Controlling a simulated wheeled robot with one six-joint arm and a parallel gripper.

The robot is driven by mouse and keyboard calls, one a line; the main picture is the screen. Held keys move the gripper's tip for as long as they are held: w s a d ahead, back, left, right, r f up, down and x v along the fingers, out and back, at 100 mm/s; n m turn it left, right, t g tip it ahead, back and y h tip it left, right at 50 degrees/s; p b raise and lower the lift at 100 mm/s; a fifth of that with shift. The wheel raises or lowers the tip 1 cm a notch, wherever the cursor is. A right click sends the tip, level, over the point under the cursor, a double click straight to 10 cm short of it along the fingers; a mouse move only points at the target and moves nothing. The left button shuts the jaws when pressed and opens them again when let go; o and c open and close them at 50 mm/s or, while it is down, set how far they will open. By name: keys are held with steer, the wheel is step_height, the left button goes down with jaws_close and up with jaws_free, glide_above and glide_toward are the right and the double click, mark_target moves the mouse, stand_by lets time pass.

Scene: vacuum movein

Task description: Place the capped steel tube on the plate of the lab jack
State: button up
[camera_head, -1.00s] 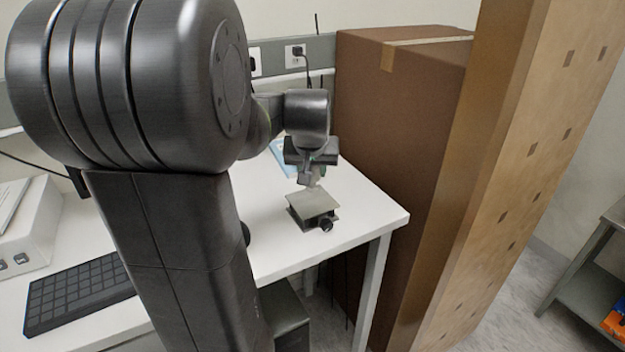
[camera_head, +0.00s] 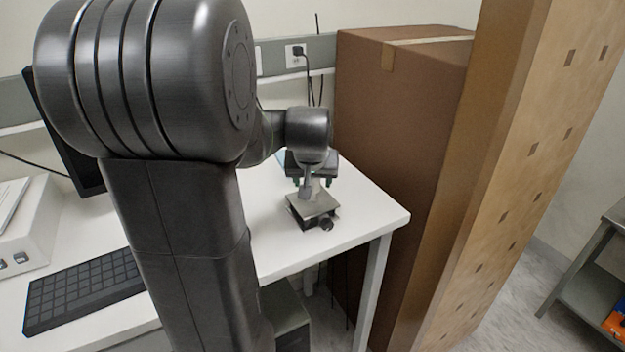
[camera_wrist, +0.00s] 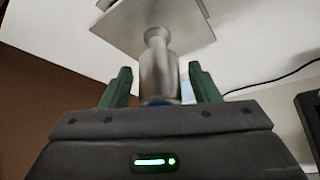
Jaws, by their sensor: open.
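The capped steel tube (camera_wrist: 160,72) lies between the two green fingertips of my gripper (camera_wrist: 161,85) in the wrist view, with a gap on either side. Its narrower end overlaps the edge of the square metal plate of the lab jack (camera_wrist: 120,28) in that view. A bit of blue shows at the tube's base, by the gripper body. In the head view my gripper (camera_head: 313,181) is open, just above and behind the lab jack (camera_head: 318,207), which stands near the desk's right end. I cannot tell whether the tube touches the plate.
A tall brown cardboard box (camera_head: 395,130) stands close to the right of the white desk (camera_head: 350,215). A black keyboard (camera_head: 80,288) lies at the left. A metal shelf (camera_head: 590,275) is at far right. The desk is bare around the jack.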

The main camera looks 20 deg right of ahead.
steer(key=shift+s+r, duration=0.15)
steer(key=shift+r, duration=0.35)
steer(key=v, duration=1.1)
steer(key=shift+s+r, duration=0.1)
stand_by(1.0)
